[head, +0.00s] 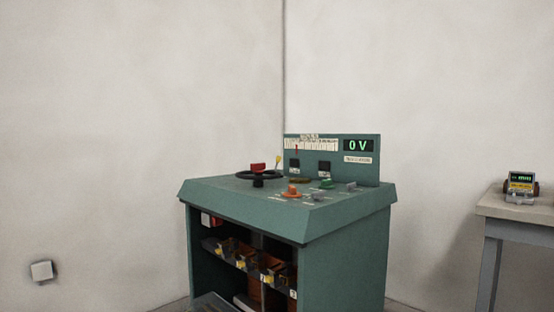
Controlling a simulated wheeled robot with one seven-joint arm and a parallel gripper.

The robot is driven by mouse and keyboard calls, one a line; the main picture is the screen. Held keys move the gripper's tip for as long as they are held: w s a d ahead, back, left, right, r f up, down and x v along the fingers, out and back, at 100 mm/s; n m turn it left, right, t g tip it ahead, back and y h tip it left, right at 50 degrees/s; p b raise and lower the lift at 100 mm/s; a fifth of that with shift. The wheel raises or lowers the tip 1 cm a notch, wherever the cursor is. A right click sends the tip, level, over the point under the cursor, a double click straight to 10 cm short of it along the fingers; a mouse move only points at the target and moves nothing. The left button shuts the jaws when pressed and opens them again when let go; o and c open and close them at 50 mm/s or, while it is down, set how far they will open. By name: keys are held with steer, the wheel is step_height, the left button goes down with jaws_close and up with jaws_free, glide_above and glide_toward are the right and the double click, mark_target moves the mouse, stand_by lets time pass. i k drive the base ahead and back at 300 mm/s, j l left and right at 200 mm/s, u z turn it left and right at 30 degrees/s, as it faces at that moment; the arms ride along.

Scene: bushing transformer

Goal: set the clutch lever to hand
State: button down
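A green control desk (343,219) stands in the middle of the head view. On its top are a black handwheel (272,176) with a red block (258,167) at it, a small yellow-tipped lever (278,161) behind the wheel, an orange knob (291,191), a green knob (327,184) and a grey handle (351,186). I cannot tell for sure which one is the clutch lever, and the labels are too small to read. My gripper is not in view.
The desk's upright panel carries a scale with a red pointer (297,150) and a display (357,145) reading 0 V. Shelves with several small parts (245,262) show in the open front. A side table (520,210) at right bears a meter (521,186). Plain walls stand behind.

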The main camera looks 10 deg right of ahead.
mark_target(278, 159)
steer(key=i+l+u, duration=0.1)
steer(key=l, duration=0.35)
steer(key=i+l+u, duration=0.1)
steer(key=l, duration=0.4)
steer(key=i+l+u, duration=0.1)
steer(key=i+l, duration=0.15)
steer(key=l, duration=0.2)
steer(key=i+l+u, duration=0.1)
steer(key=l, duration=0.4)
steer(key=i+l+u, duration=0.1)
steer(key=l, duration=0.4)
